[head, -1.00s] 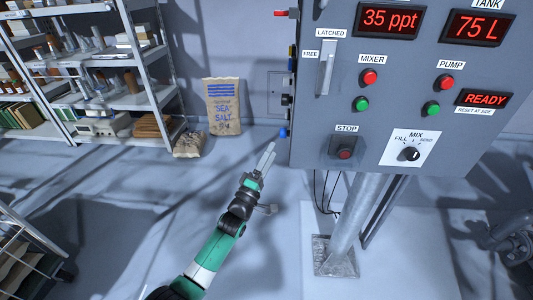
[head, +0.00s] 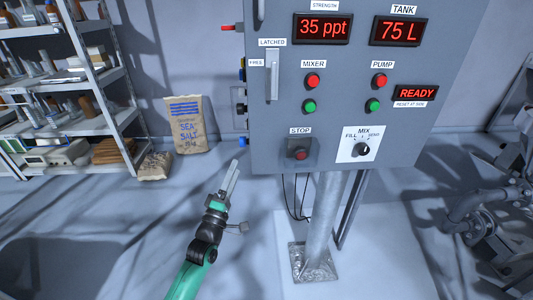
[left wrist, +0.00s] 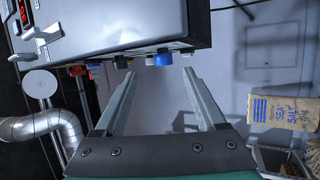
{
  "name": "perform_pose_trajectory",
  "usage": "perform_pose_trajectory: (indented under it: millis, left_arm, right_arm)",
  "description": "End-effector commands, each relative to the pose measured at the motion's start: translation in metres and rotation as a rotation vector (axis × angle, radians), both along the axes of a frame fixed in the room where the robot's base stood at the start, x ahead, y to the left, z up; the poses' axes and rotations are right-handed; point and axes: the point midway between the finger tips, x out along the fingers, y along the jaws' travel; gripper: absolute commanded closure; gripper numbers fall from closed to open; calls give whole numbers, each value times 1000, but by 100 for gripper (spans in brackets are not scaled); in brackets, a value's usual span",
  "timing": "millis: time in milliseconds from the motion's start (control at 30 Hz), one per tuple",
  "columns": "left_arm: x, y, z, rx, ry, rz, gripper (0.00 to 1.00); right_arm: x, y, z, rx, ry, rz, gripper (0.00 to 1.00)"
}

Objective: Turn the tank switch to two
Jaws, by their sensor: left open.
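A grey control cabinet (head: 340,100) carries a red TANK readout of 75 L (head: 399,32). No switch labelled tank with positions can be read. Several small controls sit on the cabinet's left side face, among them a blue knob (head: 243,141); the left wrist view shows that blue knob (left wrist: 163,58) just beyond the fingertips. The dial on the front is labelled MIX (head: 362,149). My left gripper (head: 235,166) is open and empty, below and left of the cabinet's lower left corner. Its two fingers (left wrist: 158,76) are spread apart in the left wrist view. My right gripper is not in view.
A STOP button (head: 300,155) sits low on the cabinet front. A metal post (head: 321,220) supports the cabinet. A sea salt bag (head: 186,124) stands by the wall, and shelving (head: 98,80) is at the left. The floor around my left arm is clear.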

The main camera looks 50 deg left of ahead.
Motion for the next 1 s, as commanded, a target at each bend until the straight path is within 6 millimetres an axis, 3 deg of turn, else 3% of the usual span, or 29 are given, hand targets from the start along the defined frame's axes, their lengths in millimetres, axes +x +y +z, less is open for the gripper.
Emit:
perform_pose_trajectory:
  millis: [267,700,1000]
  left_arm:
    - [7,10,0,0,3,9,27]
    - [76,53,32,-1,5,9,27]
    - [89,61,42,-2,7,9,27]
  right_arm:
    - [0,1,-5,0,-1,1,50]
    - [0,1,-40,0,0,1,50]
    - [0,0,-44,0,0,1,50]
